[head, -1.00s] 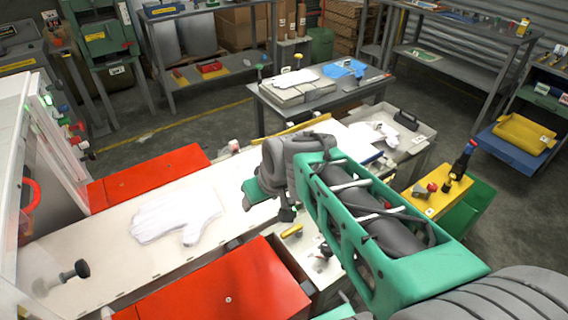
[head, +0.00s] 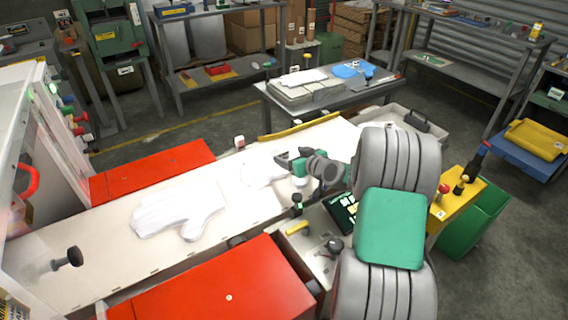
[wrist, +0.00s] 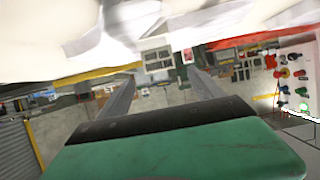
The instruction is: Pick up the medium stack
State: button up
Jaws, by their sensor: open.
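A white glove stack (head: 262,170) lies on the pale bench, just left of my gripper (head: 286,161) in the head view. A larger-looking white glove stack (head: 178,208) lies farther left on the same bench. I cannot tell from size alone which is the medium one. My gripper is open, with its jaws pointing left close to the nearer stack. In the wrist view my gripper (wrist: 160,80) shows two spread fingers with nothing between them. A blurred white mass (wrist: 190,25) fills the top there, close to the fingertips.
Red boxes (head: 152,170) flank the pale bench (head: 90,262), one behind and another (head: 215,290) in front. A yellow strip (head: 300,127) edges the bench's far side. A yellow panel with knobs (head: 452,204) stands right of my arm. A grey table (head: 355,95) is behind.

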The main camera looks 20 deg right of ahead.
aim_at(283, 152)
jog(key=x, duration=0.6)
jog(key=shift+f, duration=0.15)
grip_shut()
dwell(0.6)
